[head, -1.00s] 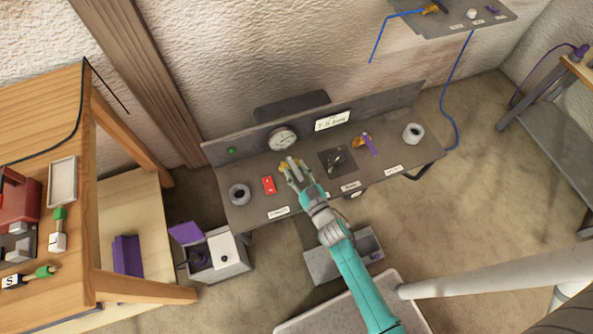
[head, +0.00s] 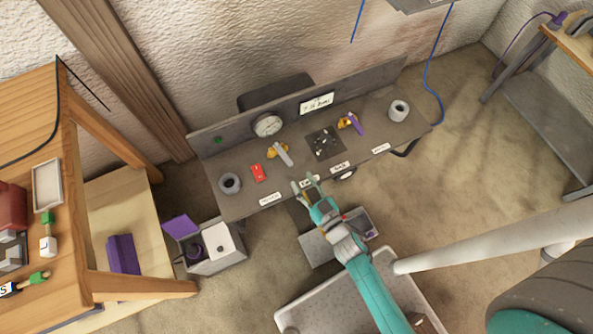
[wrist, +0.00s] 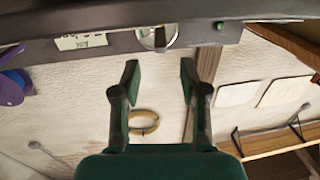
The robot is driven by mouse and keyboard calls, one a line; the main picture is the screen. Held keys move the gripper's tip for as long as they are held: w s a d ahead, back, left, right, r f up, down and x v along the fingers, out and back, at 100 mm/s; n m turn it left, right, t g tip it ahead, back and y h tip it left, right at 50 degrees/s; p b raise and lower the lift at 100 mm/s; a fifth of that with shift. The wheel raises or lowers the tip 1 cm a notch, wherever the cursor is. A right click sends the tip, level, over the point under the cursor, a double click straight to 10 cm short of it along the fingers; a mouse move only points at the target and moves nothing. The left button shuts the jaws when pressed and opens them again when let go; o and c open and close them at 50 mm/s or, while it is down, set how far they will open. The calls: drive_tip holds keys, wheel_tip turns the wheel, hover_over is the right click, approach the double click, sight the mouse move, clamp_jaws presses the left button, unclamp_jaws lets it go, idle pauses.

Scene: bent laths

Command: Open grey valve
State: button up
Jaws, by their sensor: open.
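The grey valve (head: 283,155) sits on the grey bench panel, left of centre in the head view. It has a yellow body and a grey lever that points toward the front right of the panel. My gripper (head: 306,181) is open and empty near the panel's front edge, in front of the valve and apart from it. In the wrist view my gripper (wrist: 160,80) shows two spread fingers with nothing between them. I cannot make out the grey valve in the wrist view.
A red block (head: 259,173) and a grey ring (head: 230,183) lie left of the valve. A gauge (head: 267,125) stands behind it. A purple-handled valve (head: 352,123) and a dark square with small parts (head: 323,143) lie to the right. An open bin (head: 213,252) stands below left.

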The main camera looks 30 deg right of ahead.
drive_tip(key=shift+s, duration=0.6)
